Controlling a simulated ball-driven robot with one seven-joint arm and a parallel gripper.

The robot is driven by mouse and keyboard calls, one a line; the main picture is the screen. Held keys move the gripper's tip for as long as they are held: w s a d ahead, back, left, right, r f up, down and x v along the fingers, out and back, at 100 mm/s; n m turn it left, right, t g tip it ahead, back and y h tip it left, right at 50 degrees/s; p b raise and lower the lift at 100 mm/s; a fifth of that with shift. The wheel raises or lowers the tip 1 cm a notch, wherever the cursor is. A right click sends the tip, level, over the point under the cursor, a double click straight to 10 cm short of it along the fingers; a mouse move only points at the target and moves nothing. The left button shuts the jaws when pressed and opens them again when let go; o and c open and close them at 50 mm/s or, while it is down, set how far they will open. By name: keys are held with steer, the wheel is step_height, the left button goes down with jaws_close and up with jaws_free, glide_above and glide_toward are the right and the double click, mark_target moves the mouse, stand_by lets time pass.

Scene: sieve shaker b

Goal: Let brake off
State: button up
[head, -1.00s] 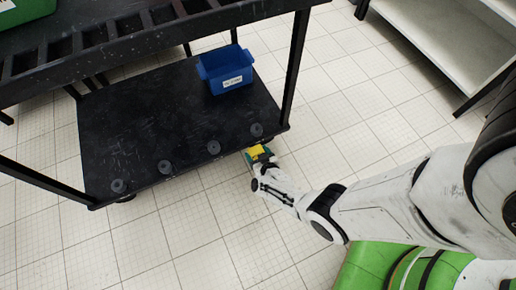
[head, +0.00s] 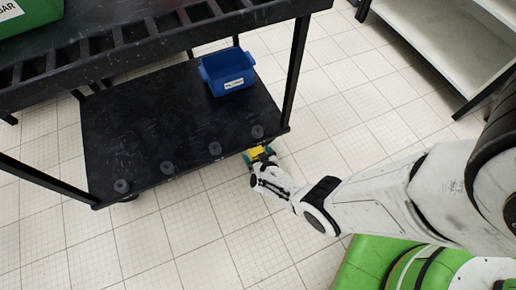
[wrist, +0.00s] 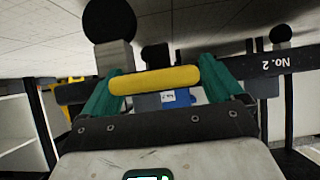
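The wheeled black cart (head: 150,190) stands left of centre in the head view, its lower shelf facing me. My gripper (head: 259,155) is low, just outside the shelf's near right corner. In the wrist view its two teal fingers (wrist: 160,80) are wide apart, with a yellow bar (wrist: 155,80) spanning between their tips; I cannot tell whether they grip it. The bar also shows in the head view (head: 258,154). A caster (wrist: 110,25) with a grey bracket lies just beyond the bar.
A blue bin (head: 227,73) sits on the lower shelf, with several dark round knobs (head: 215,149) along the near edge. A "No. 2" label (wrist: 285,62) shows on the cart's edge. A white shelf unit (head: 435,45) stands upper right. Tiled floor (head: 190,240) is clear.

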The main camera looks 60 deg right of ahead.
steer(key=shift+s+a+r+p, duration=0.2)
steer(key=shift+s+r+p, duration=0.15)
steer(key=shift+p, duration=0.1)
steer(key=p+v, duration=0.7)
steer(key=v, duration=0.2)
steer(key=shift+s+a, duration=0.25)
steer(key=shift+s, duration=0.1)
steer(key=shift+r, duration=0.1)
